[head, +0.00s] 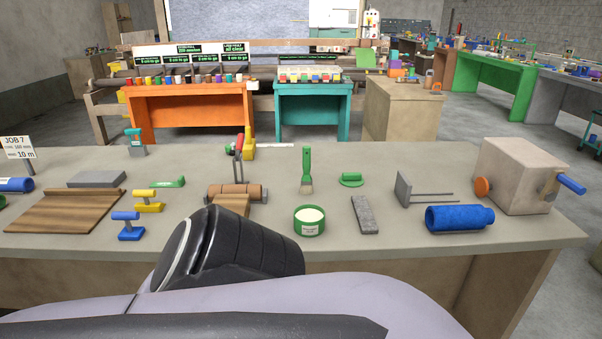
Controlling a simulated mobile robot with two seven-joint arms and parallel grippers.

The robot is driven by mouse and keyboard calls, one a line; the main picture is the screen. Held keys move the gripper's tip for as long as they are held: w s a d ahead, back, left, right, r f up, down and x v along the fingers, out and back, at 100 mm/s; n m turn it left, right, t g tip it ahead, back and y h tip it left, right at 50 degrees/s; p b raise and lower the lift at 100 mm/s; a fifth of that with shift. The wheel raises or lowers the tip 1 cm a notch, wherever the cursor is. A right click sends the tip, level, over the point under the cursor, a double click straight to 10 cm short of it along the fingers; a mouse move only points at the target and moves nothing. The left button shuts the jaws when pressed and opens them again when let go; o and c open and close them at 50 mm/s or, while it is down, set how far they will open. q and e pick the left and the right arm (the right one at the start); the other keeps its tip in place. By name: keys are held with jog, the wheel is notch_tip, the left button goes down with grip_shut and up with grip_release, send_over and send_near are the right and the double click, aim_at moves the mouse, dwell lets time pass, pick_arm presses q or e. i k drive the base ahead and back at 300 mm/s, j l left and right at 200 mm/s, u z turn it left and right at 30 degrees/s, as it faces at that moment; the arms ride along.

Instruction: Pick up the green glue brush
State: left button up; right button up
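The green glue brush (307,165) lies on the grey worktable (420,262) near its middle. Its green handle points to the far side and its pale bristles point toward me. A round green pot (309,228) with a cream-coloured filling stands just in front of the bristles. Neither of my grippers is in the head view. Only parts of my own arm show across the bottom, well below the brush, and nothing touches the brush.
A wood roller tool (236,191) with a red handle lies left of the brush. A green round-based tool (351,179) and a grey block (364,214) lie right of it. A blue roll (459,218) and a beige crank box (520,172) occupy the right end.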

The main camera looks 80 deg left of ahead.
aim_at(306, 181)
jog(key=u, duration=2.5)
jog(key=j+u, duration=0.15)
jog(key=j, duration=0.3)
jog(key=j+u, duration=0.15)
jog(key=j, duration=0.35)
jog(key=i+j+u, duration=0.15)
jog(key=j, duration=0.3)
jog(key=i+j+u, duration=0.15)
jog(key=j, duration=0.3)
jog(key=k, duration=0.05)
